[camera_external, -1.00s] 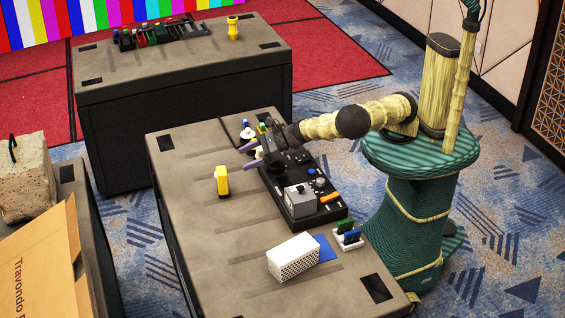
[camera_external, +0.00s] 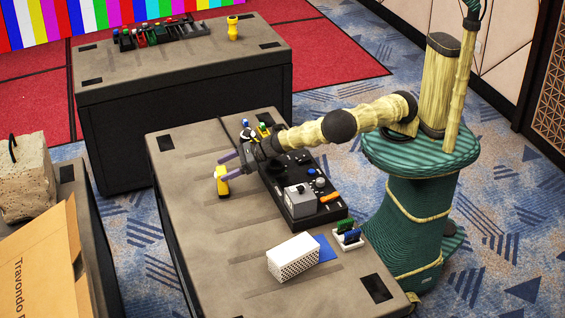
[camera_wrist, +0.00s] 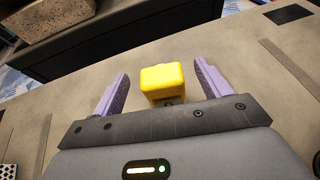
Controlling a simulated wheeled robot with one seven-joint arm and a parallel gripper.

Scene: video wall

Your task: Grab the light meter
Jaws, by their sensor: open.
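A small upright yellow device, which looks like the light meter (camera_external: 222,186), stands on the near table. In the wrist view, its yellow body (camera_wrist: 163,77) shows between the two purple fingers, with a gap on each side. My gripper (camera_external: 223,166) is open and empty, its fingers reaching over and around the device from the right. In the wrist view my gripper (camera_wrist: 160,84) has one finger left and one right of it. The lower part of the device is partly hidden by the gripper body there.
A black control panel (camera_external: 270,180) with a grey box (camera_external: 299,201) lies right of the device, under my arm. A white perforated box (camera_external: 293,257) stands toward the front. The tabletop left of the device is clear. Another yellow item (camera_external: 233,30) stands on the back table.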

